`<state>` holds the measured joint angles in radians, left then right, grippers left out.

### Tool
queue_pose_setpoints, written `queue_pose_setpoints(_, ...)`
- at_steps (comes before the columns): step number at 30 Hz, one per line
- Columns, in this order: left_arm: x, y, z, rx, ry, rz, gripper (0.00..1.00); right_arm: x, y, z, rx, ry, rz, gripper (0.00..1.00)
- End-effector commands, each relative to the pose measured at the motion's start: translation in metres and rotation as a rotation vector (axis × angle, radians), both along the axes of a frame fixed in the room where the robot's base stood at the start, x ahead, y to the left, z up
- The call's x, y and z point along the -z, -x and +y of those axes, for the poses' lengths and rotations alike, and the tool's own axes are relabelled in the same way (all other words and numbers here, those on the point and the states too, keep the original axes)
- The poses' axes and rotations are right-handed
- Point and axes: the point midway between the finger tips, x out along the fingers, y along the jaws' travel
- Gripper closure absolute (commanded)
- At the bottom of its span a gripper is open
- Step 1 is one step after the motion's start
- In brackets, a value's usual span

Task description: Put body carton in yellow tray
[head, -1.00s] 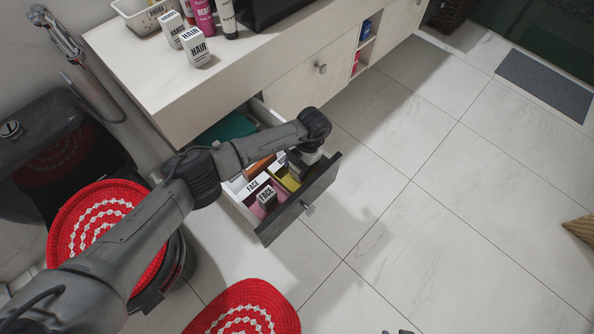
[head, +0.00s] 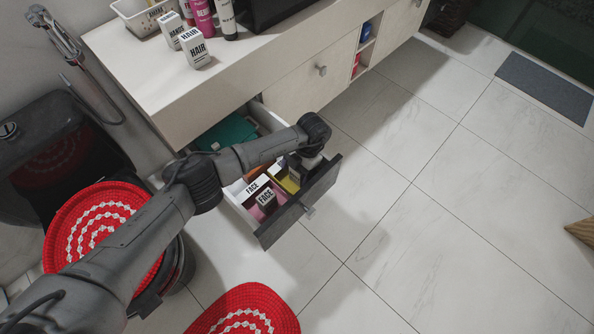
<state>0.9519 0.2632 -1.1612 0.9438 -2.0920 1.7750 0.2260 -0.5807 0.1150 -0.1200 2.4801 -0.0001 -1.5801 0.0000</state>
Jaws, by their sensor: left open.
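The yellow tray (head: 286,185) lies in the open drawer, partly hidden by my left arm and gripper. My left gripper (head: 294,174) points down into the drawer at this tray, with its jaws open. A small dark shape shows at the fingers, but I cannot tell whether it is a carton or part of the gripper. I cannot make out a carton marked BODY. My right gripper is not in view.
FACE cartons (head: 265,197) stand in a pink tray beside the yellow one. The drawer front (head: 318,198) sticks out over the floor. HAIR (head: 194,48) and other cartons, bottles and a white basket (head: 134,18) stand on the counter.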

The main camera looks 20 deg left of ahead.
Motion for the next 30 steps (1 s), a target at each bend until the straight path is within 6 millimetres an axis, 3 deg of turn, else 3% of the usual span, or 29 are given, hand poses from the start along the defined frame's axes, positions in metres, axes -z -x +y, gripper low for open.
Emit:
queue_pose_setpoints(5,-0.011,-0.002,-0.001,0.0,0.0,-0.002,0.22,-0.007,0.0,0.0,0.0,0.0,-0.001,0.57)
queue_pose_setpoints(21,-0.096,-0.035,-0.014,0.0,-0.002,-0.002,0.22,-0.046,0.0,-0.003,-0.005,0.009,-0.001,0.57)
queue_pose_setpoints(30,-0.114,-0.042,-0.017,0.0,0.0,0.0,0.22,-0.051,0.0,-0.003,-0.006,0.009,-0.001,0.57)
